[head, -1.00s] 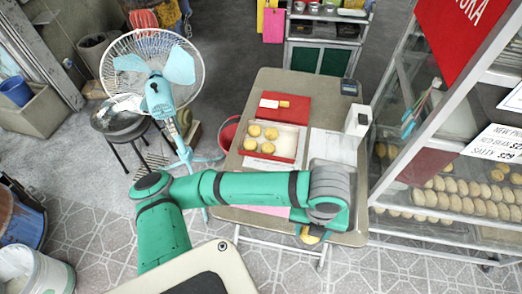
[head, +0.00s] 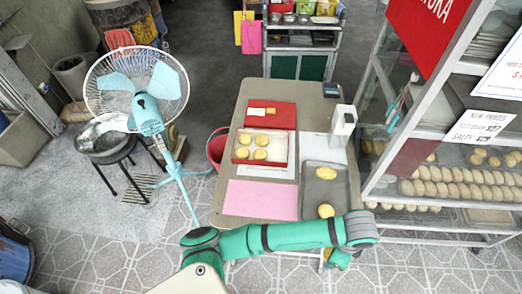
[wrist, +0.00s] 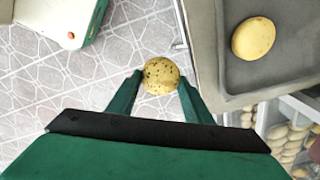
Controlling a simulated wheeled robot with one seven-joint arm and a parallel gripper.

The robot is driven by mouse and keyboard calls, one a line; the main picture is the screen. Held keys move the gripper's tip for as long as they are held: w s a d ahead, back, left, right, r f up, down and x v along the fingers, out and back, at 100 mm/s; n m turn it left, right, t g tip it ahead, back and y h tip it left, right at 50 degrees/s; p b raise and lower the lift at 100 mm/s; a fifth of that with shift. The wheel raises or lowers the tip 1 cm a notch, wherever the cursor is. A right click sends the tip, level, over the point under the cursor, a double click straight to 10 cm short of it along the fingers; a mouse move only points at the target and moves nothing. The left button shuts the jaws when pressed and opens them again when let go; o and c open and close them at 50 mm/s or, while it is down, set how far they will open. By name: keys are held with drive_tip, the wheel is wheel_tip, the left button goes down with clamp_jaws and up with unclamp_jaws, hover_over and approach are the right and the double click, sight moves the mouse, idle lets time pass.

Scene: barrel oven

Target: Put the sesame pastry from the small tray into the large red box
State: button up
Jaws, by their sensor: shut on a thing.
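The sesame pastry (wrist: 160,75), round and speckled with dark seeds, is held between the two fingertips of my gripper (wrist: 160,80) in the wrist view, with floor tiles below it. My gripper (head: 339,260) is low at the table's front edge in the head view, partly hidden by my arm. The small grey tray (head: 342,192) lies at the table's right side and bears two plain-looking pastries; one pastry (wrist: 253,38) shows on it in the wrist view. The large red box (head: 284,151) is open further back on the left, with several round pastries inside.
A pink sheet (head: 262,200) lies left of the tray. A white dispenser-like device (head: 343,124) stands behind the tray. A glass display case (head: 440,165) stands close on the right. A blue fan (head: 148,112) stands left of the table.

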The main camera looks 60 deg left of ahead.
drive_tip(key=w+d+f+n, duration=0.9)
drive_tip(key=f+n, duration=0.4)
drive_tip(key=shift+w+d, duration=0.2)
drive_tip(key=shift+w, duration=0.15)
drive_tip(key=shift+s+f, duration=0.1)
